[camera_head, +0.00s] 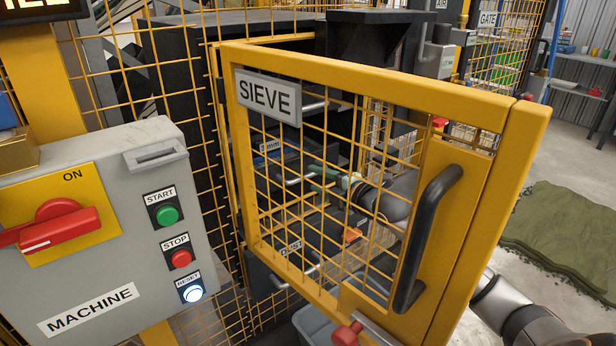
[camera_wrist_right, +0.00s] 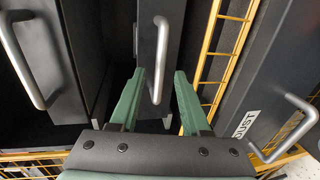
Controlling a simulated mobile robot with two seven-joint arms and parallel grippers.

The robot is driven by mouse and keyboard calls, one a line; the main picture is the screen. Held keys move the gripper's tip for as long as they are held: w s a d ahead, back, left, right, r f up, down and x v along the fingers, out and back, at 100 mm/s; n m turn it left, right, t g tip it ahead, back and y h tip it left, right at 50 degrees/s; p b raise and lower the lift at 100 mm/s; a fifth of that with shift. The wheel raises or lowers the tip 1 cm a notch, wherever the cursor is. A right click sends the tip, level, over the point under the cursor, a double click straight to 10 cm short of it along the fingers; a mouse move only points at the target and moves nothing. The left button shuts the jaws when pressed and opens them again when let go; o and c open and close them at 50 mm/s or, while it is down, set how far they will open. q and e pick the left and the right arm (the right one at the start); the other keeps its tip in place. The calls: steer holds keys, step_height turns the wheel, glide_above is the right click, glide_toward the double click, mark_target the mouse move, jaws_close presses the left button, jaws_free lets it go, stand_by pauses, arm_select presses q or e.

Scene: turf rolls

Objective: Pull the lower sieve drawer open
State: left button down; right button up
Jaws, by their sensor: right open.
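The lower sieve drawer (camera_wrist_right: 171,28) is the middle front in the right wrist view, with a vertical grey bar handle (camera_wrist_right: 159,62). In the head view its handle (camera_head: 299,181) shows through the mesh of the yellow door. My right gripper (camera_wrist_right: 160,73) is open, its green fingers one on each side of the lower part of this handle in the picture. No grip on the handle shows. The gripper also shows behind the mesh in the head view (camera_head: 322,178), partly hidden by the wires. My left gripper is not in view.
The yellow SIEVE door (camera_head: 375,68) stands open in front of my right arm. The upper drawer's handle (camera_wrist_right: 20,62) is at the left of the wrist view, the DUST drawer's handle (camera_wrist_right: 293,130) at the right. A control box (camera_head: 110,220) stands at left.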

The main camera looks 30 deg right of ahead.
steer(key=shift+x, duration=2.1)
steer(key=shift+c, duration=0.2)
jaws_close()
